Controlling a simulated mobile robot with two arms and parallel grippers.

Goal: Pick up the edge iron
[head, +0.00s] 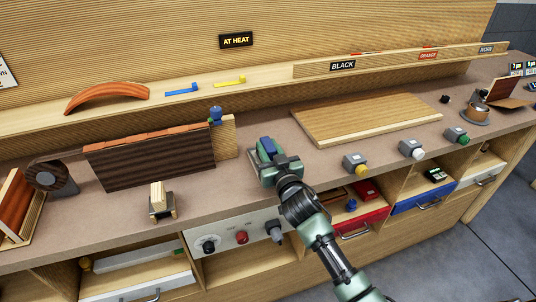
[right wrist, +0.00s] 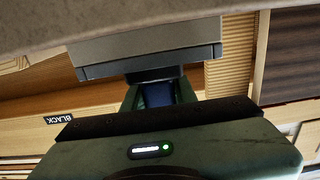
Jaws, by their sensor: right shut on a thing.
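The edge iron (head: 266,144) has a blue handle and a grey body. It is at the middle of the worktop, near the front edge, partly covered by my right gripper (head: 277,163). My right gripper is shut on it, with the arm reaching in from below. In the right wrist view the iron's grey block (right wrist: 150,48) shows beyond the fingers, and its blue part (right wrist: 170,93) is between them. The block is close to the worktop surface; I cannot tell whether it touches. My left gripper is not in view.
A dark veneered panel (head: 150,160) stands upright to the left, with a small wooden block stand (head: 160,200) before it. A flat wooden board (head: 365,118) lies behind right. An "AT HEAT" sign (head: 236,40) hangs behind.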

